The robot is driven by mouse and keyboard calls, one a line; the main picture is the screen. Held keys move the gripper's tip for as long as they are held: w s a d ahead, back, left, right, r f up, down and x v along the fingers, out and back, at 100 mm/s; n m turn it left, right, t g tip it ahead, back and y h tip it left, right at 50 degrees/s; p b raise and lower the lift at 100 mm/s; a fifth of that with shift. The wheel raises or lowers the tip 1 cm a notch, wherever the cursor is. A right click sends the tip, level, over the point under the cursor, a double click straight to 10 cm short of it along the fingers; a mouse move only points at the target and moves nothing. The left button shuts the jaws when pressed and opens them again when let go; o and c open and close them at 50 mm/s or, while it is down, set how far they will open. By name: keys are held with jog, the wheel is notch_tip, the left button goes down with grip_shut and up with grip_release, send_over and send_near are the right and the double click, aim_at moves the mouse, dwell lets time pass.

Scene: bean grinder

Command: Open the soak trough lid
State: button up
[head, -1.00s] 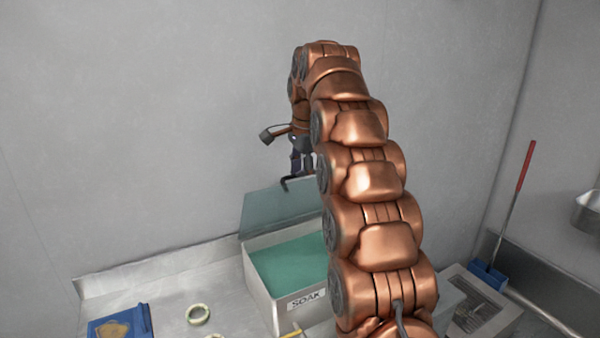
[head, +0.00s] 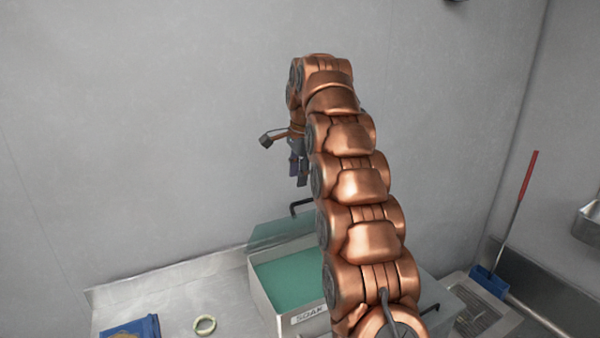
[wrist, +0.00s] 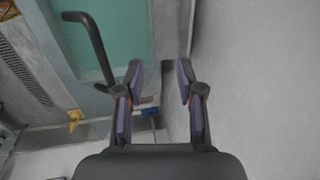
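The soak trough (head: 262,298) is a steel box with a SOAK label and teal contents, on the counter by the back wall. Its translucent teal lid (head: 268,234) is raised at the rear edge, clear of much of the opening. A black bar handle (head: 300,207) shows at the lid's top; it also shows left of the fingers in the wrist view (wrist: 93,45). My gripper (head: 300,180) is just above the handle in the head view. In the wrist view my gripper (wrist: 160,72) has its fingers apart with nothing between them. My arm hides the trough's right side.
The back wall (head: 170,140) is close to my gripper. A red-handled tool (head: 521,190) with a blue end stands at right. A steel grate (head: 485,320) is at lower right.

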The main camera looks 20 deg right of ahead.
jog(key=w+r+p, duration=0.2)
jog(key=w+p, duration=0.1)
jog(key=p, duration=0.2)
jog(key=shift+r, duration=0.4)
dwell(0.8)
